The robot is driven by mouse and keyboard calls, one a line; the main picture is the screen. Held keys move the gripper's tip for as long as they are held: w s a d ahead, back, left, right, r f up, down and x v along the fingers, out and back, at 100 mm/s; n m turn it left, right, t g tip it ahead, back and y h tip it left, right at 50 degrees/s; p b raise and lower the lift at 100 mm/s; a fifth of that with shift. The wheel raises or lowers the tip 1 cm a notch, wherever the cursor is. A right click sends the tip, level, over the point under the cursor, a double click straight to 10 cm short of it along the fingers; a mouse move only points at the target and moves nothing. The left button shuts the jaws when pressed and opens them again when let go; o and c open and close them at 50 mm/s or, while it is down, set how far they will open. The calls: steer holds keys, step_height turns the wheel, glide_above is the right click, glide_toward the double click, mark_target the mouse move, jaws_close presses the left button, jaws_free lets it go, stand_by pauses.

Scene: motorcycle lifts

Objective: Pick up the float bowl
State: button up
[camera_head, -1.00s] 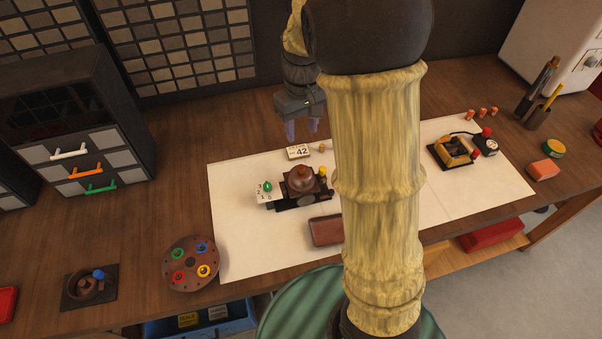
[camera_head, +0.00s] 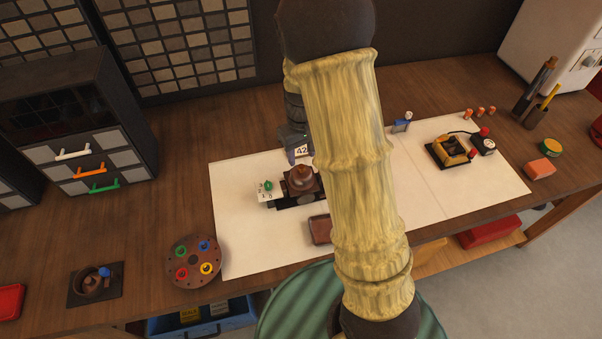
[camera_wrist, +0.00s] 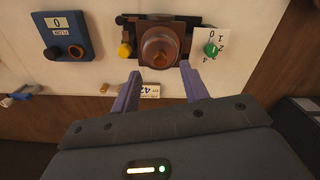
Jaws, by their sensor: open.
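The float bowl, as I take it, is the brown, rounded piece (camera_head: 302,179) seated on a dark fixture (camera_head: 285,202) on the white mat. In the wrist view the float bowl (camera_wrist: 163,48) shows from above with a copper-coloured knob, just beyond my fingertips. My gripper (camera_wrist: 157,78) is open and empty, its two purple fingers apart on the near side of the bowl. In the head view my gripper (camera_head: 297,156) hangs just behind the bowl, partly hidden by my arm.
A white numbered card with a green knob (camera_wrist: 211,48) and a yellow knob (camera_wrist: 125,50) flank the bowl closely. A blue dial box (camera_wrist: 60,36) stands to one side. A "42" card (camera_head: 302,150) lies by my gripper. The mat's front left (camera_head: 240,240) is clear.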

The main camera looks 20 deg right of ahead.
mark_target(301, 166)
steer(key=shift+w+f+p, duration=0.15)
steer(key=shift+f+p, duration=0.7)
steer(key=shift+f, duration=1.45)
jaws_close()
